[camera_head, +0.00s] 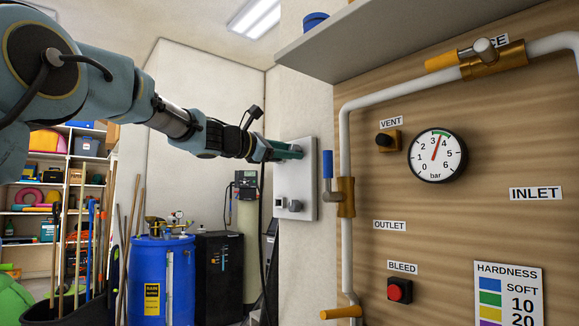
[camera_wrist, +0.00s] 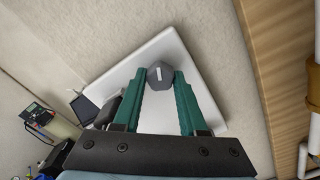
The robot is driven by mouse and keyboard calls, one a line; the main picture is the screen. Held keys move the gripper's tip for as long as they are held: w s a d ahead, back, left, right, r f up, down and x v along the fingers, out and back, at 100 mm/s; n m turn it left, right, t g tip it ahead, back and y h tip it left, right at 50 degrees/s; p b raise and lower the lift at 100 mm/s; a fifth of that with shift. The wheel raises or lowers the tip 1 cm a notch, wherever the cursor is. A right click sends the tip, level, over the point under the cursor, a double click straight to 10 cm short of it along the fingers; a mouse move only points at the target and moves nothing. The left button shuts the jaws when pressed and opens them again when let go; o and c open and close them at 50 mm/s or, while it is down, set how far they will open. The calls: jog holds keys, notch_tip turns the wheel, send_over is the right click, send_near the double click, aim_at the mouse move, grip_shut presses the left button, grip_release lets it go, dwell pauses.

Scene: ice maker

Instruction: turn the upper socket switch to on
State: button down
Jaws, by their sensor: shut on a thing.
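A pale switch panel (camera_head: 307,178) is mounted on the wall's side face; in the wrist view it is the white tilted plate (camera_wrist: 170,47). Its upper switch is a dark grey faceted knob (camera_wrist: 161,80) with a short white mark on its face. My gripper (camera_head: 300,152) has its green fingers on either side of this knob, shut on it, as the wrist view also shows (camera_wrist: 157,78). In the head view the gripper hides the upper knob. A lower switch (camera_head: 294,205) and a small socket piece (camera_head: 279,203) sit lower on the panel and are free of the gripper.
A vertical pipe with a blue-handled valve (camera_head: 328,166) stands close to the right of the panel. A shelf (camera_head: 370,38) overhangs above. A blue barrel (camera_head: 163,280) and a black cabinet (camera_head: 219,275) stand at lower left. The wooden board carries a pressure gauge (camera_head: 438,155).

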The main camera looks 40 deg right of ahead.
jog(key=m+b, duration=0.9)
jog(key=m, duration=0.3)
jog(key=shift+m+b, duration=0.3)
jog(key=shift+m, duration=0.1)
dwell(0.3)
jog(key=shift+c, duration=2.3)
grip_release()
jog(key=shift+r, duration=0.1)
jog(key=a+b, duration=0.4)
jog(key=a, duration=0.6)
jog(key=shift+w+a, duration=0.35)
jog(key=shift+a, duration=0.05)
